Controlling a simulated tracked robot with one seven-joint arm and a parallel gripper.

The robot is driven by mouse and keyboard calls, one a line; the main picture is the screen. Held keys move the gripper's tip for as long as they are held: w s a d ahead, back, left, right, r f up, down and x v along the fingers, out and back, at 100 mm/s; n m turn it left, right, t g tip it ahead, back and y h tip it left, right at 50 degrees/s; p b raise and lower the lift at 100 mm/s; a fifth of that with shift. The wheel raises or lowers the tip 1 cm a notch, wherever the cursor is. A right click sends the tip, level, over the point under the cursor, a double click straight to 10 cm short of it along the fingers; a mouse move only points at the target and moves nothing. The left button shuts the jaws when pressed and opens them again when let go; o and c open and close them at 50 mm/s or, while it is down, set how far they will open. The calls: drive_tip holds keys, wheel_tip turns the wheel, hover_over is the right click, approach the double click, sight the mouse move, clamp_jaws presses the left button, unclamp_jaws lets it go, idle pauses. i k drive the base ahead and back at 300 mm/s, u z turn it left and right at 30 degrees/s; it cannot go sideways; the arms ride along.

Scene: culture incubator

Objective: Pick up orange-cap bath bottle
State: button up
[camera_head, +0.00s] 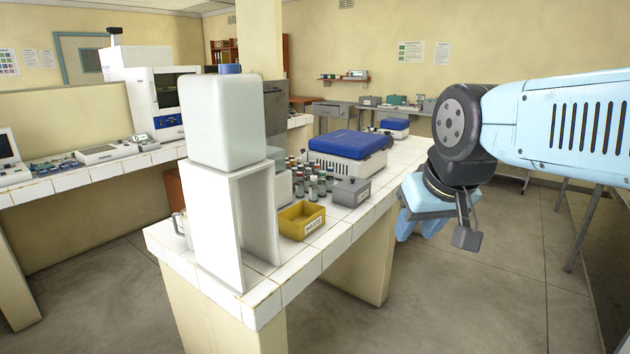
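Several small bottles (313,188) stand in a cluster on the white tiled bench, behind the yellow bin. Some have dark or reddish caps. They are too small for me to make out which one, if any, has an orange cap. My gripper (421,228) hangs at the right, pointing down over the floor beside the bench. It is clear of the bottles and nothing shows in it. Its fingers are seen at an angle and partly overlap, so their opening is unclear.
A large translucent container (226,122) with a blue cap stands on a white stand (215,220) at the bench's near end. A yellow bin (301,221), a grey box (351,192) and a blue-lidded device (348,150) surround the bottles. The floor (470,285) at right is open.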

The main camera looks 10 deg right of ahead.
sight(317, 167)
drive_tip(key=z, duration=1.3)
drive_tip(key=i, duration=4.9)
drive_tip(key=z, duration=0.05)
